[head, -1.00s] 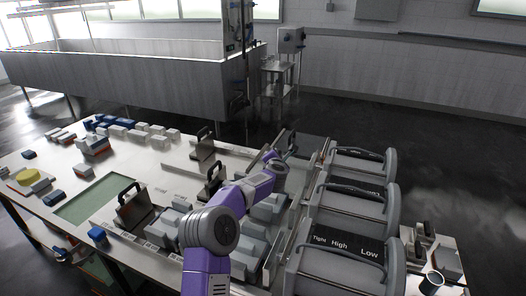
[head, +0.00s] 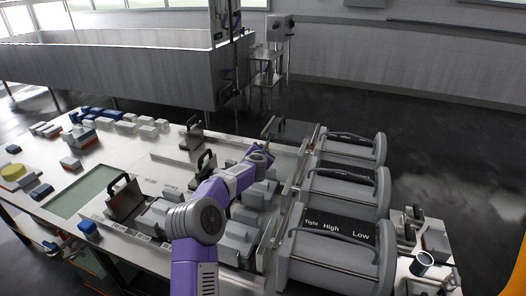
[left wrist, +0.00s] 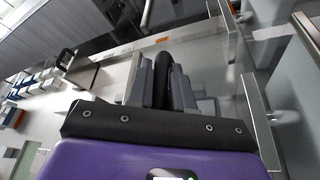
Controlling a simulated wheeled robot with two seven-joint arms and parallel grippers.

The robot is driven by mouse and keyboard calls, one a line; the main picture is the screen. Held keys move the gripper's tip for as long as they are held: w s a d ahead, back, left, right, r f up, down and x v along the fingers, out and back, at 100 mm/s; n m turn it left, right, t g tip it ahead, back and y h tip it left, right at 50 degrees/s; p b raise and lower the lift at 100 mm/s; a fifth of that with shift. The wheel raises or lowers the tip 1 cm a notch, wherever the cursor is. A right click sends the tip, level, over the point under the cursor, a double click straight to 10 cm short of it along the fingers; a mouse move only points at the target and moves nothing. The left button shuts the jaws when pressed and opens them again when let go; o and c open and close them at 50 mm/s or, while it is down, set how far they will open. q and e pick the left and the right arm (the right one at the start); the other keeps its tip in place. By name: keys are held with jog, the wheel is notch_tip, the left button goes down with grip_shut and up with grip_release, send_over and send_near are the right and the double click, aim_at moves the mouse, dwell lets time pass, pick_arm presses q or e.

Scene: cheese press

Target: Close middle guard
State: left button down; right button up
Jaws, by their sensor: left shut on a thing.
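Three grey press units stand in a row at the right, and the middle one (head: 340,190) has a dark top with a grey bar handle. The near unit (head: 335,255) reads "Tight High Low". My left arm reaches across the table, with its gripper (head: 264,150) at the table side of the row, left of the middle and far units. In the left wrist view, my left gripper (left wrist: 163,85) is shut on a black curved handle (left wrist: 162,62). The handle's base is hidden by the fingers, so I cannot tell which part it belongs to. My right gripper is not in view.
Plates with black handles stand on the table, including a far one (head: 193,136) and a near left one (head: 124,200). Grey blocks (head: 235,235) lie below my arm. A green mat (head: 75,198) and several small blocks are at the left. A cup (head: 422,264) stands front right.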

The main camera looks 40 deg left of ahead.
pick_arm(q)
jog(key=c, duration=1.1)
grip_release()
jog(key=shift+a+f, duration=0.1)
jog(key=shift+f, duration=0.15)
jog(key=shift+s+r, duration=0.1)
jog(key=shift+s, duration=0.05)
jog(key=shift+s+d+r, duration=0.1)
jog(key=shift+s+d, duration=0.1)
jog(key=shift+s, duration=0.05)
jog(key=shift+b+v, duration=0.9)
jog(key=shift+v, duration=2.45)
